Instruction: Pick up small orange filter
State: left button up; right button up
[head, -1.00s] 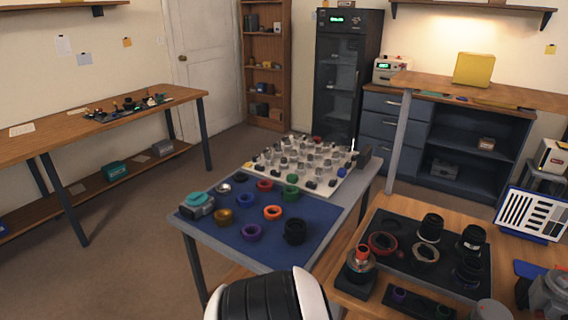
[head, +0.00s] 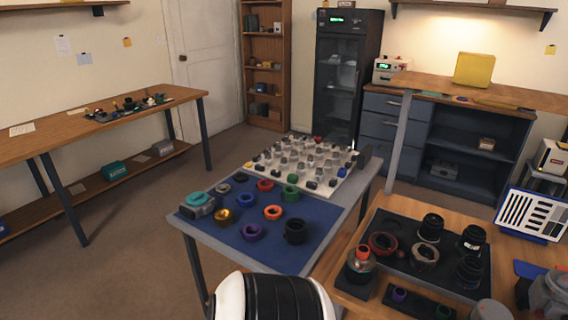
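A small orange ring (head: 272,212) that looks like the orange filter lies on the blue mat (head: 285,258) in the head view, near the mat's middle. Nothing touches it. A purple ring (head: 252,231) lies to its front left and a black ring (head: 295,230) to its front right. Another orange-red ring (head: 362,252) sits on top of a part on the right-hand table. A white and black part of my own arm shows at the bottom edge. Neither gripper is in view.
Blue, red, green and gold rings lie around the orange one, and a teal-and-grey device (head: 197,205) stands at the mat's left. A white board (head: 341,180) with several small parts lies behind. A dark tray (head: 398,220) with lens parts is on the wooden table at right.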

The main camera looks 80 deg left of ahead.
aim_at(363, 250)
jog(key=u, duration=2)
